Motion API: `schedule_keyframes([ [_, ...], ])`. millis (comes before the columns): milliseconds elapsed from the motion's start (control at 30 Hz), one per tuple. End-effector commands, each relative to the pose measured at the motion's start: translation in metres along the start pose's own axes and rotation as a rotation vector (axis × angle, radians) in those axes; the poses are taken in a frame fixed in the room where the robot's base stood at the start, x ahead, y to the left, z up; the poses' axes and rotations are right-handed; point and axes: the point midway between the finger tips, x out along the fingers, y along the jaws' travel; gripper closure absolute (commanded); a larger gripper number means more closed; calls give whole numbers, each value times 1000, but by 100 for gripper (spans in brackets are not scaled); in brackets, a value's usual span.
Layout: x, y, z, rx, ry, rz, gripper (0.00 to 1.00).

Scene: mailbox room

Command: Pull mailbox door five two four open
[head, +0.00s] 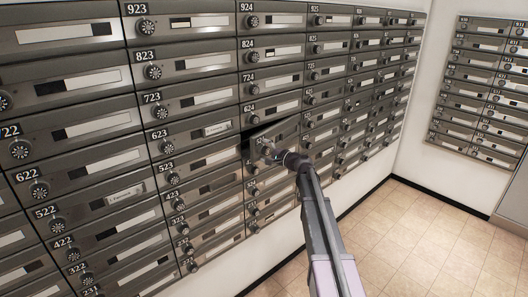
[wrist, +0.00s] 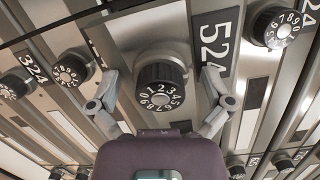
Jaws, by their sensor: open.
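Mailbox door 524 (head: 282,130) is a dark metal panel in the middle of the mailbox wall, below door 624. It stands out at an angle from its neighbours, with a dark gap at its upper left, so it looks partly open. Its round black combination dial (wrist: 160,82) shows in the wrist view, with the number plate 524 (wrist: 213,47) to its right. My gripper (head: 269,153) is at the door's front. In the wrist view, its two fingers are open, one on each side of the dial. Contact with the dial cannot be told. My gripper hides the door's lower part in the head view.
Door 624 (head: 262,110) is just above, and door 523 (head: 205,164) is to the left; both look shut. More mailboxes (head: 487,92) hang on the right wall. The tiled floor (head: 425,242) is clear on the right.

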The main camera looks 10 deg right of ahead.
Motion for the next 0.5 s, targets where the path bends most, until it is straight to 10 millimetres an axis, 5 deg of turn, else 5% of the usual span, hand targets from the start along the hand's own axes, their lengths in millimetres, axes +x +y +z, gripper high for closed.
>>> schedule_keyframes([
  [67,0,0,0,0,0,0,0],
  [367,0,0,0,0,0,0,89],
  [500,0,0,0,0,-1,0,93],
])
